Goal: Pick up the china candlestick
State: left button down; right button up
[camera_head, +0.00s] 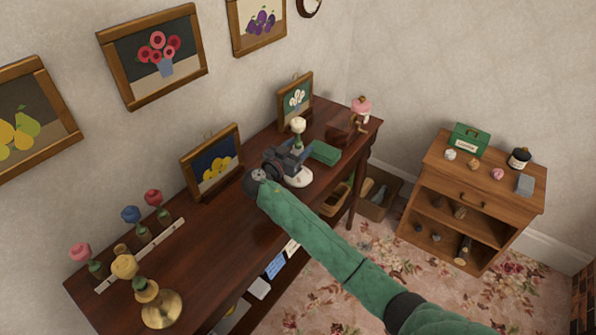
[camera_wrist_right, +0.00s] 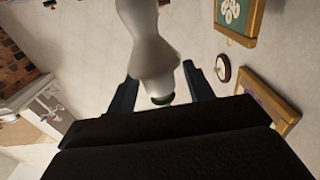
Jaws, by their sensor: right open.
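The white china candlestick (camera_head: 302,180) stands on the dark wooden table (camera_head: 215,210). Its white foot shows in the head view, with a green piece and cream top (camera_head: 298,125) rising above; my gripper hides its middle. In the right wrist view, the white candlestick body (camera_wrist_right: 148,38) comes from the top edge down between the fingers. My right gripper (camera_head: 291,161) is at the candlestick, and in the wrist view its two fingers (camera_wrist_right: 160,78) are apart on either side of it. My left gripper is not in view.
A green box (camera_head: 323,153), framed pictures (camera_head: 213,160) and a pink-topped jar (camera_head: 361,108) are also on the table. A wooden cabinet (camera_head: 470,200) stands right.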

jog(key=shift+c, duration=0.2)
grip_shut()
jog(key=shift+r, duration=0.1)
dwell(1.0)
